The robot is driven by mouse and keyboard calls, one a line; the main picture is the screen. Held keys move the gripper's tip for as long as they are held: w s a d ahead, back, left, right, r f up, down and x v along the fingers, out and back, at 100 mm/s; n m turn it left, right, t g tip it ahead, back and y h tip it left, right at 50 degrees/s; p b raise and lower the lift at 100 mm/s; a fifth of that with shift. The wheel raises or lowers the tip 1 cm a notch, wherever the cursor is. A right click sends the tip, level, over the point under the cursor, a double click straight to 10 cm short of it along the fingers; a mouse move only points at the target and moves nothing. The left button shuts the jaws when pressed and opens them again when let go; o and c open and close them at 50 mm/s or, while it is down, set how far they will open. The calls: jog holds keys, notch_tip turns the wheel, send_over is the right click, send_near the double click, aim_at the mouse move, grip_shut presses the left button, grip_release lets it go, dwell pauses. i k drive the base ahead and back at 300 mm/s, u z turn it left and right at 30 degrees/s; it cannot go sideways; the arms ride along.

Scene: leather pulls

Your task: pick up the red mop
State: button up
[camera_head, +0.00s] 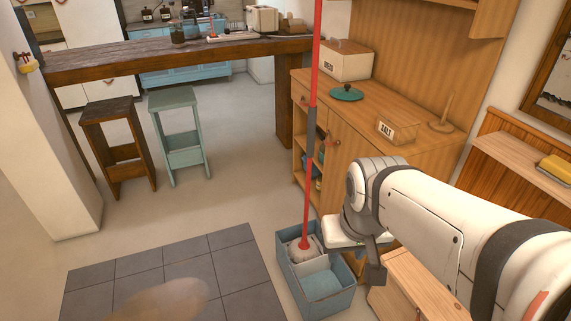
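The red mop (309,185) stands nearly upright, its pole running out of the top of the picture. A grey sleeve sits partway up the pole. Its pale mop head (303,252) rests in a blue-grey bucket (331,302) on the floor. My gripper (373,262) is just right of the pole in the picture, above the right side of the bucket. It appears apart from the mop. Its fingers are partly hidden, so I cannot see whether they are open or shut.
A wooden cabinet (423,140) stands behind the bucket, holding a bread box (346,62), a teal lid (346,93) and a salt box (396,131). A low wooden cabinet (408,278) is right of the bucket. Two stools (178,98) stand at a counter. Grey floor tiles (225,268) lie left.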

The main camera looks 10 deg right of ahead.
aim_at(303, 249)
jog(key=z, duration=0.2)
jog(key=i, duration=0.85)
jog(key=u, duration=0.1)
